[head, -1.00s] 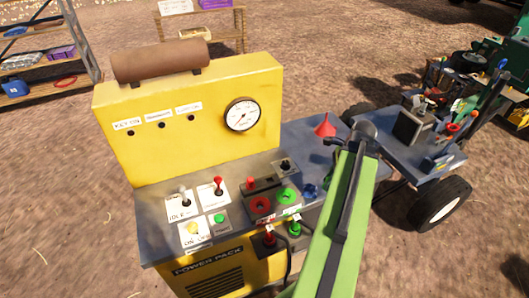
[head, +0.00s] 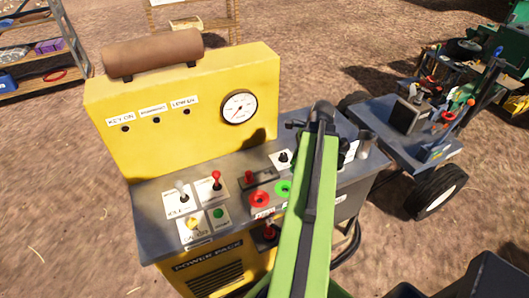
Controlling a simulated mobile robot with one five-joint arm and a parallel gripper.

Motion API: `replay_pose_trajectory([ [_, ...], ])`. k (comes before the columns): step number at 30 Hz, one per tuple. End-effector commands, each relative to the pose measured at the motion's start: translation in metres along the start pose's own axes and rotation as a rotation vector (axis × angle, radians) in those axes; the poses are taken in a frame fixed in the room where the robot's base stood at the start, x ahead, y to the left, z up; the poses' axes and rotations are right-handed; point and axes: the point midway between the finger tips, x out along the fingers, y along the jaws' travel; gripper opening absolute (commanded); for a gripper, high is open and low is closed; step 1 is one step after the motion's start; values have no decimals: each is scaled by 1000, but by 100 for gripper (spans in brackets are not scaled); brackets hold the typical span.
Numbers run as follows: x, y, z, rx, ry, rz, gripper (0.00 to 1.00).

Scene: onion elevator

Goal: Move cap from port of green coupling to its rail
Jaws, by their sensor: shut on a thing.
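My arm rises from the bottom centre to a dark joint over the right part of the pack. My gripper is hidden behind it, so its jaws and anything in them do not show.
The yellow panel (head: 185,100) carries a gauge (head: 239,107) and a brown roll (head: 153,52). Switches (head: 216,180) stand on the left of the top. A grey cup (head: 366,143) is at its right end. A loaded trailer (head: 405,125) stands at the right. Bare ground lies left.

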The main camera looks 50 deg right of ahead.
Motion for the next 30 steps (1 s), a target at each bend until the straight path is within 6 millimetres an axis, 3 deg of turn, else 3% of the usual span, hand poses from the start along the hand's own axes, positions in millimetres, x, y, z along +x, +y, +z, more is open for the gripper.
replay_pose_trajectory([
  [5, 0, -11, 7, 7, 0, -2, 0],
  [12, 13, -51, 71, 14, 0, -3, 0],
  [15, 17, -57, 85, 19, 0, -5, 0],
  [23, 22, -58, 86, 23, 0, -6, 0],
  [30, 42, -57, 80, 23, 0, -6, 0],
])
